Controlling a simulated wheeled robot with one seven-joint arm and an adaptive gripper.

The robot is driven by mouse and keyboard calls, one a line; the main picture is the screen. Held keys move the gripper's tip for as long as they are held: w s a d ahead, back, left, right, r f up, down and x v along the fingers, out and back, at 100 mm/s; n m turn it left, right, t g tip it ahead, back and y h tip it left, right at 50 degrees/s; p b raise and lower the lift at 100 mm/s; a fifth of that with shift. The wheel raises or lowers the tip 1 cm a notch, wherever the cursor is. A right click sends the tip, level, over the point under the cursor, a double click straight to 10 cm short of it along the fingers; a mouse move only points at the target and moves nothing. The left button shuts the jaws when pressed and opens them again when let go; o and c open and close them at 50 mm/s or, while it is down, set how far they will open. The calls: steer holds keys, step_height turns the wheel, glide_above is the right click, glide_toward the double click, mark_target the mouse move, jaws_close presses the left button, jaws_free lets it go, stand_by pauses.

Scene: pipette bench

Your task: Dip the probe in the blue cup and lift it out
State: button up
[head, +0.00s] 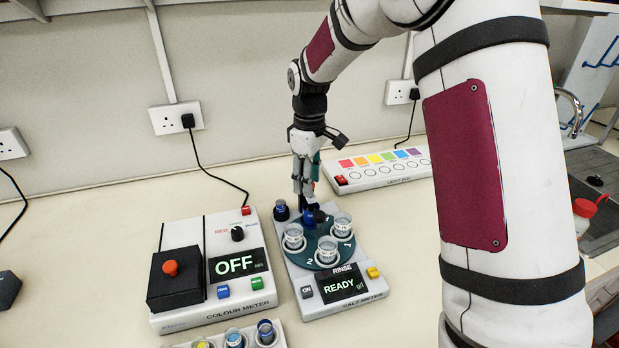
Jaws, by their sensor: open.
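My gripper (306,188) points down over the back of the salt meter (345,302), its fingers open around or just above a small blue part; I cannot tell if they touch it. That blue part (308,217) stands at the back of the turntable and may belong to the probe; the fingers partly hide it. Three clear cups stand on the dark green turntable (312,251): a left one (293,237), a front one (327,251) and a right one (342,225). A blue-topped vial (266,332) stands in a rack at the bottom edge. I cannot tell which is the blue cup.
The colour meter (209,270), reading OFF, stands left of the salt meter, whose screen reads READY. A dark round knob (281,211) sits at its back left. A light box (377,170) with coloured squares lies behind right. The bench is clear at front right.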

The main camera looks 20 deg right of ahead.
jaws_close()
steer(key=shift+r+p, duration=0.65)
steer(key=shift+r, duration=2.25)
steer(key=shift+w, duration=0.1)
jaws_free()
step_height(320, 180, up, 12)
